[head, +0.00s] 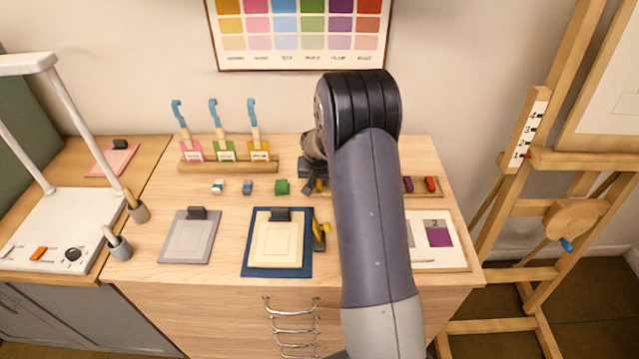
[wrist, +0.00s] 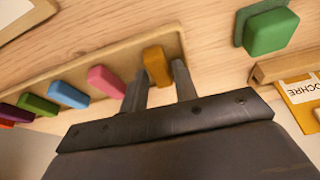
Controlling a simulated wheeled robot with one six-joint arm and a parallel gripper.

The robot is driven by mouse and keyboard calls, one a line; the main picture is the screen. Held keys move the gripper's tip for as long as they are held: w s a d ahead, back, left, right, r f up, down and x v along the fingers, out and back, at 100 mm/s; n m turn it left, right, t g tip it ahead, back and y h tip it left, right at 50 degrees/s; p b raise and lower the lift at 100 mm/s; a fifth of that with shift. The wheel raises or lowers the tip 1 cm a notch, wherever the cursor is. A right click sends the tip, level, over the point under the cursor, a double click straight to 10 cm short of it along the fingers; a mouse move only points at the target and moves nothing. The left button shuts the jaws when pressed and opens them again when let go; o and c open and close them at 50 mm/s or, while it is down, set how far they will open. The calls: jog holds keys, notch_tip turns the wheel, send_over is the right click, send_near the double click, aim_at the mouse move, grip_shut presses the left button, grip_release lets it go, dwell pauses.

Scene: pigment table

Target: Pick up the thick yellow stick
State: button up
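The thick yellow stick (wrist: 157,66), an ochre-yellow block, lies at the end of a row of coloured sticks on a wooden tray (wrist: 120,61). In the wrist view my gripper (wrist: 160,76) has one finger on each side of the yellow stick, with narrow gaps showing, so it looks open around it. The left finger is between the yellow stick and a pink stick (wrist: 106,81). In the head view a bit of the yellow stick (head: 320,186) shows beside my gripper (head: 312,186); my arm hides most of the tray.
Blue (wrist: 68,94) and green (wrist: 38,105) sticks continue the row. A green block (head: 282,187) stands left of the tray. A rack (head: 228,166) with labelled cards is behind it. A clipboard on a blue mat (head: 250,268) lies in front.

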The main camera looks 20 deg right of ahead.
grip_shut()
